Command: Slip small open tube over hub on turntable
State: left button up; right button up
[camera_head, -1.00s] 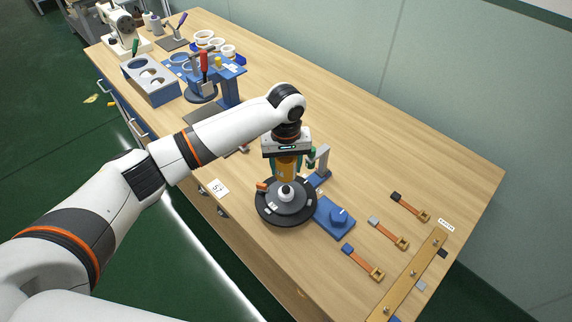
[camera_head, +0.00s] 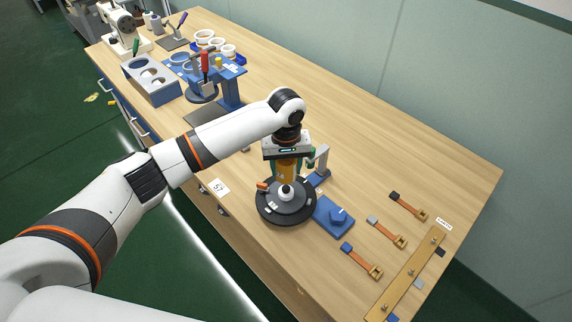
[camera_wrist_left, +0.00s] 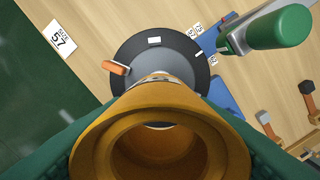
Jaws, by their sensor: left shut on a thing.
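My left gripper (camera_head: 287,170) is shut on a small open tube, orange-brown (camera_head: 287,172), between its green fingers. The tube also fills the lower middle of the left wrist view (camera_wrist_left: 155,125), its open end toward the camera. The dark round turntable (camera_head: 268,212) is below, with a pale hub (camera_head: 287,193) at its centre. The tube hangs upright just above or behind the hub in the head view; I cannot tell whether they touch. In the left wrist view the tube covers most of the hub. My right gripper is not in view.
Several straps with buckles (camera_head: 387,232) lie farther right.

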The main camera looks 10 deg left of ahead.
aim_at(286, 187)
pick_arm(q)
jog(key=shift+f, duration=0.1)
jog(key=shift+f, duration=1.7)
jog(key=shift+f, duration=0.2)
jog(key=shift+f+b, duration=0.3)
jog(key=shift+f, duration=1.1)
jog(key=shift+f+b, duration=0.4)
jog(key=shift+f, duration=0.7)
